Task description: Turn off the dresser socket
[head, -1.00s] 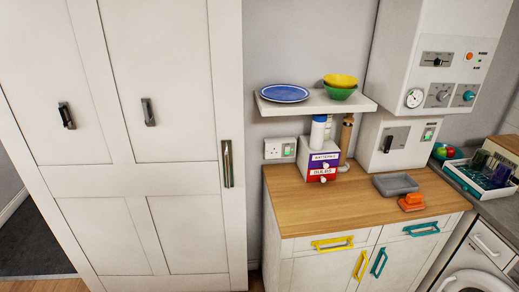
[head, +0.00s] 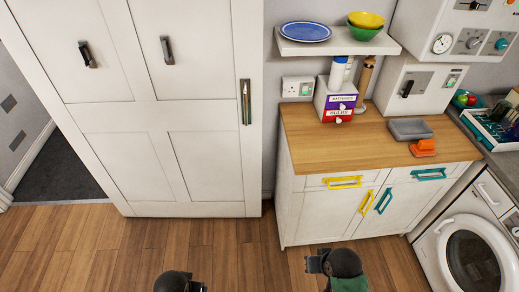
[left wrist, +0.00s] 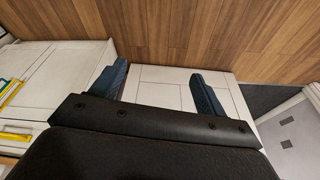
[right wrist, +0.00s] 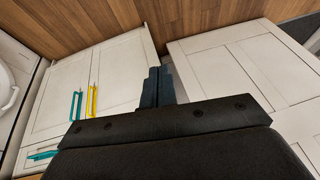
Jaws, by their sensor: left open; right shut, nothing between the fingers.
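The white wall socket (head: 297,87) is on the wall just above the wood-topped dresser (head: 345,135), near its back left corner. A small switch with a green mark (head: 305,88) is on the right of its plate; its position is too small to tell. My left gripper is open and empty in the left wrist view (left wrist: 160,88). My right gripper is shut and empty in the right wrist view (right wrist: 159,85). Parts of both arms show low in the head view, in front of and well below the socket, touching nothing there.
A purple and red box (head: 335,103) with bottles stands right of the socket. A shelf (head: 345,44) with a blue plate and bowls hangs above. A tall white cupboard (head: 190,110) stands left. A grey tray (head: 410,129) sits on the dresser. The floor (head: 230,255) is clear.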

